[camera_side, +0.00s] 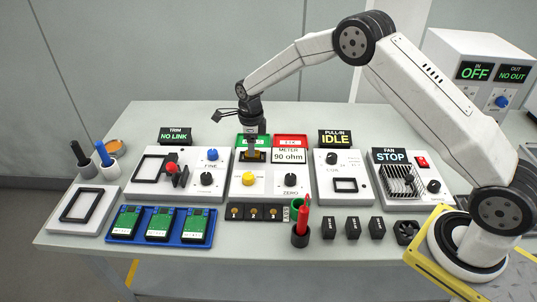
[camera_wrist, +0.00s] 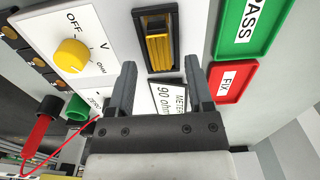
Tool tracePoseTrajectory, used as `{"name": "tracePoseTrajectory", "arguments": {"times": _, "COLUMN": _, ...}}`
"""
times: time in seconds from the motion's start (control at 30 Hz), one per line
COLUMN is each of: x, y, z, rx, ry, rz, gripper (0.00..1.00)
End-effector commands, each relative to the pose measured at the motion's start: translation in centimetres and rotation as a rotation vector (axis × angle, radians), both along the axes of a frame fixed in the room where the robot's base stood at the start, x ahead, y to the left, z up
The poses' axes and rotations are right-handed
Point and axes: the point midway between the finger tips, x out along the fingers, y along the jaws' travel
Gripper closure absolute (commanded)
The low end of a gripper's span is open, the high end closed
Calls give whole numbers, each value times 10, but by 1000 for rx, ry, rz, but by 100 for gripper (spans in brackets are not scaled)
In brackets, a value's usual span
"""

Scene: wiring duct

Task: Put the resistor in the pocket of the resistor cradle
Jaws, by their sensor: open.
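A gold, ribbed resistor (camera_wrist: 158,47) lies inside the dark rectangular frame of the cradle (camera_wrist: 139,38) on the white meter panel. In the side view, a gold patch of it (camera_side: 262,156) shows beside my fingers, and the rest is mostly hidden. My gripper (camera_wrist: 163,84) is open, with nothing between its fingers. In the side view my gripper (camera_side: 250,160) points down close to the cradle. The wrist view shows the resistor beyond the fingertips, apart from them. The meter display (camera_side: 289,156) reads 90 ohm.
A green PASS tray (camera_wrist: 240,25) and red FIX tray (camera_wrist: 231,82) stand beside the cradle. A yellow knob (camera_wrist: 71,54) is on the meter panel. A red probe (camera_side: 304,208) stands in a holder in front. Dark blocks (camera_side: 254,213) sit before the panel.

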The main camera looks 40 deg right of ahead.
Motion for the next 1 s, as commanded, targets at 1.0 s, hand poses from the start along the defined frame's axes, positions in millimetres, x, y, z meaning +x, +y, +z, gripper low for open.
{"name": "tracePoseTrajectory", "arguments": {"times": 1.0, "x": 0, "y": 0, "z": 100, "rx": 0, "ry": 0, "rz": 0, "gripper": 34}}
